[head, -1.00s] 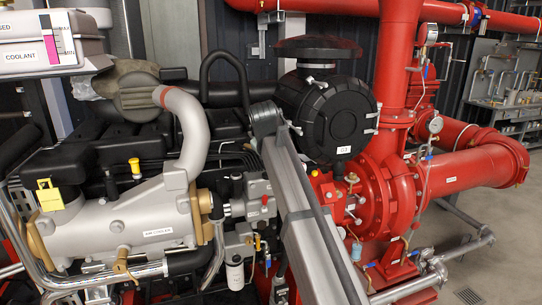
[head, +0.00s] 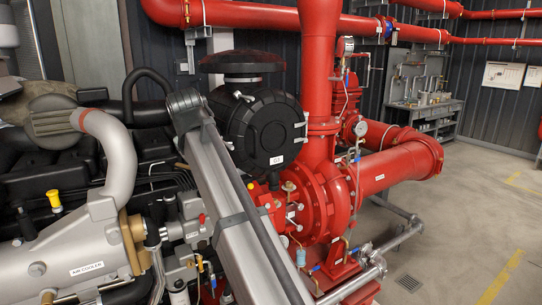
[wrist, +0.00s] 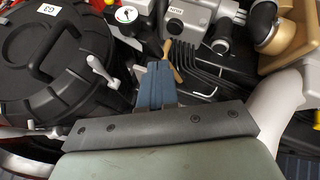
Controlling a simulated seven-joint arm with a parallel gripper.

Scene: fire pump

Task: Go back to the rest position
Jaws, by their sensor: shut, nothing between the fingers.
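The head view does not show the gripper clearly. There the same air filter housing (head: 255,128) stands behind the engine's silver air cooler (head: 75,258).
The red pump (head: 322,195) and its thick red pipe (head: 395,170) stand right of the filter. A small gauge (wrist: 126,15) and a pale curved pipe (wrist: 275,103) are close around the gripper. The floor at the right (head: 470,225) is clear. A workbench (head: 430,112) stands behind.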

